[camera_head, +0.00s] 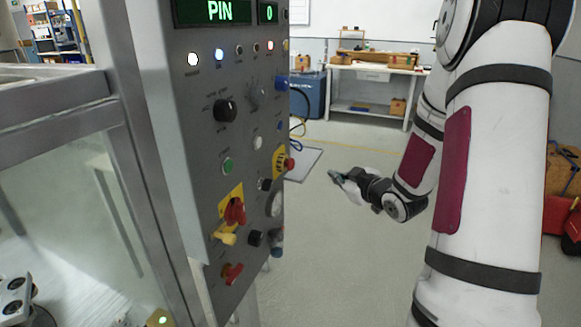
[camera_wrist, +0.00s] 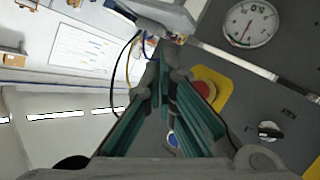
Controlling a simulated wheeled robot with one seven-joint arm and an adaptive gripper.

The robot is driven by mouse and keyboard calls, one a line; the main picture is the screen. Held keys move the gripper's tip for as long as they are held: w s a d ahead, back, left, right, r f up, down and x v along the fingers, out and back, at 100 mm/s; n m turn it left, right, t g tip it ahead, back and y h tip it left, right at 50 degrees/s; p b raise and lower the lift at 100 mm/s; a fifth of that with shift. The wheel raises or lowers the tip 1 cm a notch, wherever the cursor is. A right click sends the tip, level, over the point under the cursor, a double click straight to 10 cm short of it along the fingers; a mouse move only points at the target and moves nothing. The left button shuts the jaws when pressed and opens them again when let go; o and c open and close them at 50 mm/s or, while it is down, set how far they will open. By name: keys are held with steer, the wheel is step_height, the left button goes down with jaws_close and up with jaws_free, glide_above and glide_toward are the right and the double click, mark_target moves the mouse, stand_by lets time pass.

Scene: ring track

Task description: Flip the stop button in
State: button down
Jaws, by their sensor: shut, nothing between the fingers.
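The stop button is a red mushroom head (camera_head: 290,163) on a yellow plate (camera_head: 279,160), at the right edge of the grey panel in the head view. In the wrist view the red button (camera_wrist: 204,88) and its yellow plate (camera_wrist: 222,82) lie just right of the fingertips, partly hidden by a finger. My gripper (camera_head: 333,175) is to the right of the panel and slightly below the button, apart from it in the head view. Its green-padded fingers (camera_wrist: 163,72) are shut and empty in the wrist view. The exact gap in depth is unclear.
The panel (camera_head: 190,130) also carries a red switch (camera_head: 235,211) on another yellow plate, a yellow handle (camera_head: 226,239), a lower red knob (camera_head: 231,273) and a round gauge (camera_wrist: 250,23). A workbench (camera_head: 372,70) stands behind.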

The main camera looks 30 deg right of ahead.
mark_target(291, 164)
steer(key=w+a+b, duration=0.3)
steer(key=w+a, duration=0.2)
steer(key=w, duration=0.2)
steer(key=shift+a, duration=0.2)
stand_by(0.4)
stand_by(1.3)
steer(key=shift+w+a+b, duration=0.25)
steer(key=shift+w+b, duration=0.05)
steer(key=shift+b, duration=0.15)
steer(key=shift+w+a, duration=0.35)
steer(key=shift+w, duration=0.1)
stand_by(0.8)
steer(key=shift+s+d, duration=0.1)
steer(key=shift+s, duration=0.05)
steer(key=shift+s+d, duration=0.45)
steer(key=shift+s, duration=0.2)
